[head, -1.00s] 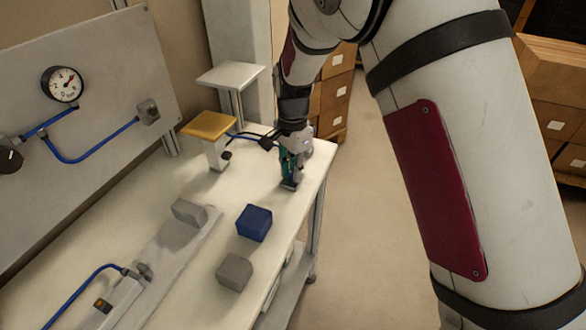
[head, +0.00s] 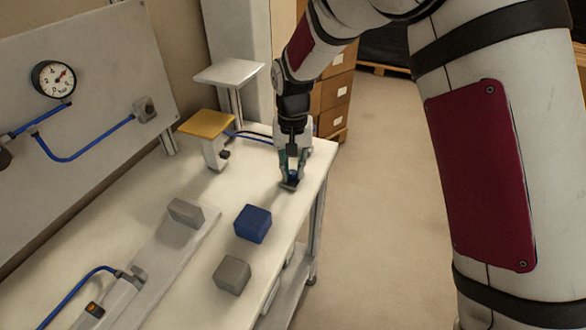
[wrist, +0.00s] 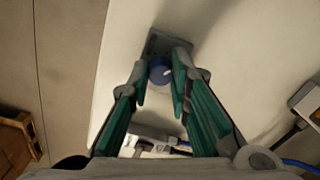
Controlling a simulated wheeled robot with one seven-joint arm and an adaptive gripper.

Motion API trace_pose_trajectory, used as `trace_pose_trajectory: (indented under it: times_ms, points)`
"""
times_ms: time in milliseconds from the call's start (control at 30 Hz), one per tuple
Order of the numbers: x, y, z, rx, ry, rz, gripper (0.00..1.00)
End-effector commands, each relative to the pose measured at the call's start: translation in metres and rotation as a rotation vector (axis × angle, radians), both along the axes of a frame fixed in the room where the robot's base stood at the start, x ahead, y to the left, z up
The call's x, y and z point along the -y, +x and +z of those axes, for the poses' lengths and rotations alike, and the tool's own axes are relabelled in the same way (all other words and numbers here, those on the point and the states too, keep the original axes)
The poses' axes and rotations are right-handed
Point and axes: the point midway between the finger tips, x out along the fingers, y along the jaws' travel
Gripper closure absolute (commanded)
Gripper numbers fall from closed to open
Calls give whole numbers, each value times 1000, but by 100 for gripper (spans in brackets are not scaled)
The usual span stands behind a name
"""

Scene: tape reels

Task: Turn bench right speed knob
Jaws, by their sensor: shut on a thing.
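A small round blue knob (wrist: 160,70) on a dark grey base (wrist: 155,42) shows between my fingertips in the wrist view. In the head view the grey base (head: 289,186) sits on the white bench near its right far corner. A bit of blue shows between the fingers there. My gripper (head: 292,174) points down at the bench with its green-padded fingers on either side of the knob, shut on it. The fingers hide the knob's sides, and no marking on it can be read.
A blue block (head: 253,224) and a grey block (head: 232,275) lie nearer on the white bench (head: 185,290). A yellow-topped stand (head: 208,124) is left of my gripper. A gauge (head: 54,79) and blue hoses are on the back panel. The floor right of the bench is clear.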

Motion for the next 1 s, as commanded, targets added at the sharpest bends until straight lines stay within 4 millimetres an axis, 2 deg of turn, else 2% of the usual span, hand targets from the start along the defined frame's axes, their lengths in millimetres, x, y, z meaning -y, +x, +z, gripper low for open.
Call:
trace_pose_trajectory:
  times_ms: [500,733,1000]
  points:
    - [-1,1,1,5,2,439,100]
    - [-2,1,1,6,2,556,100]
    - [-2,1,1,5,2,614,100]
